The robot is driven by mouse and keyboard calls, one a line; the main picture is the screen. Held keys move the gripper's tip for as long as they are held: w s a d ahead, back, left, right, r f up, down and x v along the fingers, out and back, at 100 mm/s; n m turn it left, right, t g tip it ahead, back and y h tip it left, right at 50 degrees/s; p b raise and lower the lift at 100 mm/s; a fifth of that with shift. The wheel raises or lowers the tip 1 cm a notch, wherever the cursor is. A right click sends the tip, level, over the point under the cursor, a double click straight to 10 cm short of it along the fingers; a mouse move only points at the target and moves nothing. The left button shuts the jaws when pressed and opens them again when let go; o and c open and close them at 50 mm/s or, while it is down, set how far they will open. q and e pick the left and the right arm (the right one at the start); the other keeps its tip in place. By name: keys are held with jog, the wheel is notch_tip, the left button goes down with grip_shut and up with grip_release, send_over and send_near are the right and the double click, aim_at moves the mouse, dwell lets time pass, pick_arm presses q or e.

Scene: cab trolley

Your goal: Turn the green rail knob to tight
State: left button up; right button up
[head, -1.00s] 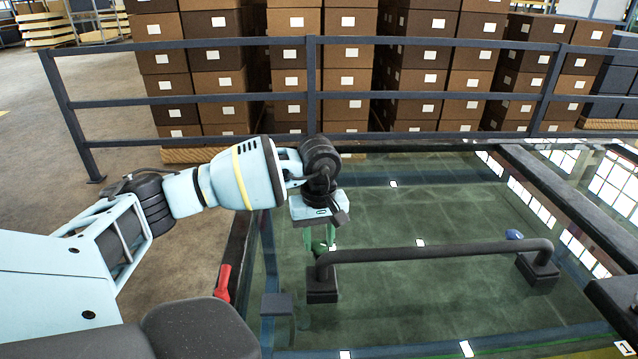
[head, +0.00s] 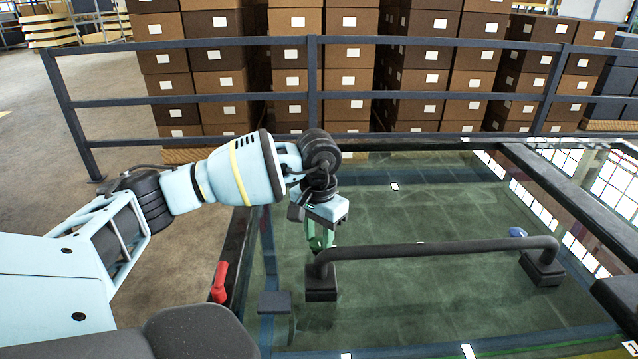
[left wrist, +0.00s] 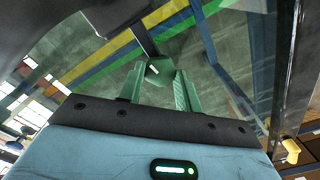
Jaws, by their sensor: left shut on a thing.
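The green rail knob (left wrist: 160,70) sits at the left end of the dark rail (head: 430,250). It shows between the fingertips in the left wrist view and is mostly hidden by the fingers in the head view. My left gripper (head: 319,246) points down with its green fingers shut on the knob; it also shows in the left wrist view (left wrist: 161,82). The knob's marks for tight or loose are too small to read. My right gripper is not in view.
A blue knob (head: 517,232) sits by the rail's right end. A red lever (head: 219,282) stands at the left edge of the glass pane (head: 420,315). Dark railings (head: 313,80) and stacked brown boxes (head: 430,60) stand behind. The floor at left is clear.

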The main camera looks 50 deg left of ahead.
aim_at(318, 241)
pick_arm(q)
jog(key=shift+m, duration=1.1)
jog(key=o, duration=1)
jog(key=shift+r, duration=3.9)
